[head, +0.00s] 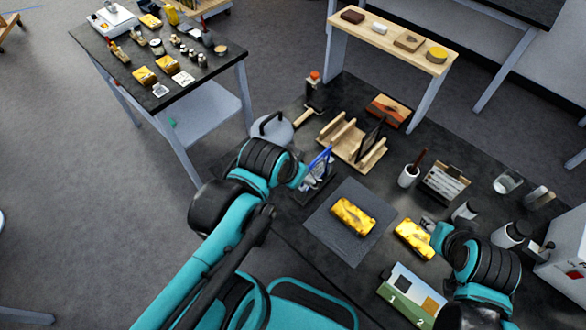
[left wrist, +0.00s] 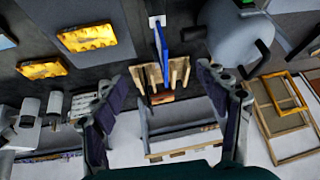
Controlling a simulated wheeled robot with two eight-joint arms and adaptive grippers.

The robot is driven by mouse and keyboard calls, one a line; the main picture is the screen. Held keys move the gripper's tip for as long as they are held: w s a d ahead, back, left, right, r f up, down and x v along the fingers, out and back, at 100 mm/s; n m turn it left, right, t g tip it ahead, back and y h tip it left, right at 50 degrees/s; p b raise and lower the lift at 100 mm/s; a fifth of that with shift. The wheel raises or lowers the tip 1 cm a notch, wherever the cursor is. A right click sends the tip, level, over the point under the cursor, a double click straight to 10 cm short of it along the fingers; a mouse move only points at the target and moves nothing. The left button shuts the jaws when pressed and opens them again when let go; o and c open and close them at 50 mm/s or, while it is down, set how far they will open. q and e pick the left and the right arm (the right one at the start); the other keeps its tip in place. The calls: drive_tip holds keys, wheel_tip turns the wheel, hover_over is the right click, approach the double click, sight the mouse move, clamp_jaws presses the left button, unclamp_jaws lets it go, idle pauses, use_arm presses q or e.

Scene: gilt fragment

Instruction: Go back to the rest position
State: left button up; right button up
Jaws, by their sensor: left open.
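My left gripper (head: 316,178) is raised over the dark workbench, left of the grey mat (head: 320,236). In the left wrist view the left gripper (left wrist: 168,105) is open, with nothing between its fingers. One gilt fragment (head: 352,217) lies on the mat; it also shows in the left wrist view (left wrist: 86,33). A second gilt fragment (head: 413,239) lies right of the mat. My right gripper (head: 436,229) is beside this second fragment. Its fingers are small and partly hidden, so I cannot tell whether they touch it or are open.
A wooden rack (head: 352,143) with a dark panel stands behind the mat. A grey round vessel (head: 272,130) is near my left forearm. A white cup (head: 408,176), a glass (head: 507,182) and a numbered box (head: 404,297) stand to the right. A side table (head: 203,92) is at left.

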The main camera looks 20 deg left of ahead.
use_arm(q)
drive_tip(key=shift+s+a+r+n+t, duration=0.1)
drive_tip(key=shift+s+a+n+t, duration=0.1)
drive_tip(key=shift+a+n, duration=0.3)
drive_tip(key=shift+s+a+n+t, duration=0.2)
drive_tip(key=shift+a+n, duration=0.05)
drive_tip(key=shift+n, duration=0.45)
wheel_tip(320, 180, down, 6)
drive_tip(key=b, duration=0.5)
drive_tip(key=shift+r+b, duration=0.1)
drive_tip(key=shift+b, duration=0.3)
